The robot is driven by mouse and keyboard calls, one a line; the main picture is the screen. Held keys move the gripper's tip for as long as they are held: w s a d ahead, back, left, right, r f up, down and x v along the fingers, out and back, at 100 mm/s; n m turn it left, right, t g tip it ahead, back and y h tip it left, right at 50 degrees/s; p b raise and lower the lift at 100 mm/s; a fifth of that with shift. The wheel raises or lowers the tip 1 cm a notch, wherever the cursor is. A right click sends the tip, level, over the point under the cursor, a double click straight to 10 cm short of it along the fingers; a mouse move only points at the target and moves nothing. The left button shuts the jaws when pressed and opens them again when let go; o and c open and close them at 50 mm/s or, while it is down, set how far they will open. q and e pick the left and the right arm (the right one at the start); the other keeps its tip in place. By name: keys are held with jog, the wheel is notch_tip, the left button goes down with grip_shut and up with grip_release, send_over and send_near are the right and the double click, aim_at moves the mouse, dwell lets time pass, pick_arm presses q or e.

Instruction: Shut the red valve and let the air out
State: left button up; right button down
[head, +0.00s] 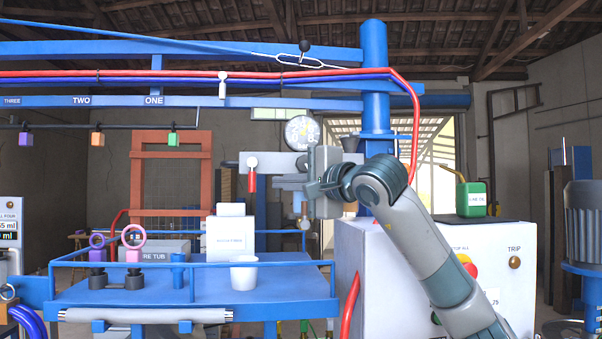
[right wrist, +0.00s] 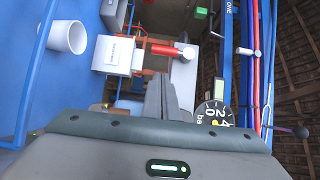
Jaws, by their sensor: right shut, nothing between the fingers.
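The red valve handle (head: 252,182) hangs straight down from a white knob on a grey block (head: 274,160) under the blue beam. It also shows in the right wrist view (right wrist: 164,50), beyond my fingers. A round pressure gauge (head: 302,132) sits above the block's right part; its dial shows partly in the right wrist view (right wrist: 216,114). My right gripper (head: 314,188) is right of the red handle, apart from it in the picture. Its fingers (right wrist: 166,98) are shut and empty. My left gripper is not in view.
A white box (head: 231,238) and a white cup (head: 244,273) stand on the blue railed table (head: 130,298). A white cabinet (head: 365,265) with a green oil can (head: 471,198) is at right. Red and blue pipes (head: 200,74) run overhead.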

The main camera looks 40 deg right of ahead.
aim_at(252, 177)
jog(key=shift+w+a+p, duration=0.55)
jog(key=shift+w+a, duration=0.45)
jog(key=shift+a, duration=0.25)
jog(key=shift+f, duration=0.1)
